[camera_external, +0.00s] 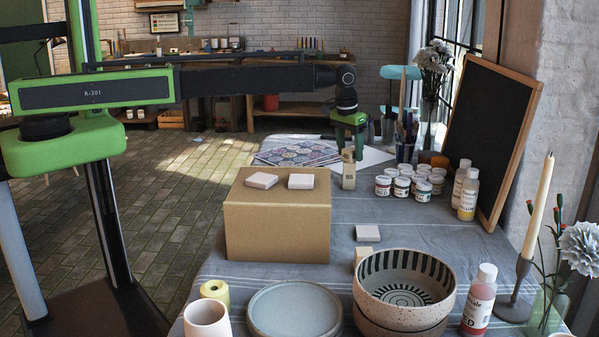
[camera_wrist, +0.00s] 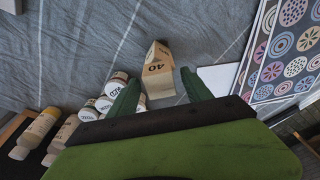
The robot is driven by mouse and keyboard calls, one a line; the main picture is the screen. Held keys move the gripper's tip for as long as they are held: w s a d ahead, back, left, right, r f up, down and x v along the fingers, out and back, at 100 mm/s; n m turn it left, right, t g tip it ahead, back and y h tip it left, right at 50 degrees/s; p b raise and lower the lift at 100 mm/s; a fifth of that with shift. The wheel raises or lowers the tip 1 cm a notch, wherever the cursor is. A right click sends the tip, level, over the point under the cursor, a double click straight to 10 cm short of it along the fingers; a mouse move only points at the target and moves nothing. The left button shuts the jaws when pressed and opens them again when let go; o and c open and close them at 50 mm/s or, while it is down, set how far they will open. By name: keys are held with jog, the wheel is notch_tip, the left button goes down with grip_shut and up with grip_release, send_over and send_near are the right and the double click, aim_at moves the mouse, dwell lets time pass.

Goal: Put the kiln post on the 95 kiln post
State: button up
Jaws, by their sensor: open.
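A pale wooden kiln post (camera_external: 349,177) stands upright on the cloth just right of the cardboard box, with a small unreadable mark. In the wrist view a pale kiln post (camera_wrist: 157,57) shows the number 40. A lighter block face (camera_wrist: 160,86) adjoins it toward my gripper; I cannot tell whether it is a separate piece. My gripper (camera_external: 347,147) is directly over the post, pointing down. In the wrist view my gripper (camera_wrist: 159,82) is open, its green fingers apart on either side of the pale face. I cannot read a 95 anywhere.
The cardboard box (camera_external: 277,230) carries two pale tiles. Paint jars (camera_external: 409,184) crowd the right. A pale block (camera_external: 367,233) lies in front; a beige block (camera_external: 361,254) is partly hidden by the striped bowl (camera_external: 405,280). Patterned sheet (camera_external: 295,152) lies behind.

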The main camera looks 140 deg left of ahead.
aim_at(346, 150)
jog(key=shift+r, duration=0.1)
notch_tip(346, 150, up, 12)
jog(key=d+p, duration=0.2)
jog(key=p, duration=1)
jog(key=shift+a, duration=0.1)
jog(key=w+d+m, duration=0.3)
jog(key=w+d, duration=0.3)
jog(key=d, duration=0.7)
jog(key=w+d+m+h, duration=0.1)
jog(key=w+d+m, duration=0.35)
jog(key=d, duration=0.85)
jog(key=w+d+m, duration=0.1)
jog(key=w+d, duration=0.6)
jog(key=d, duration=0.7)
jog(key=s+d+m, duration=0.3)
jog(key=d+m, duration=0.1)
jog(key=d, duration=1.5)
jog(key=s+d+m, duration=0.3)
jog(key=d+m, duration=0.2)
jog(key=d, duration=1.4)
jog(key=shift+s+h, duration=0.35)
jog(key=shift+h, duration=0.05)
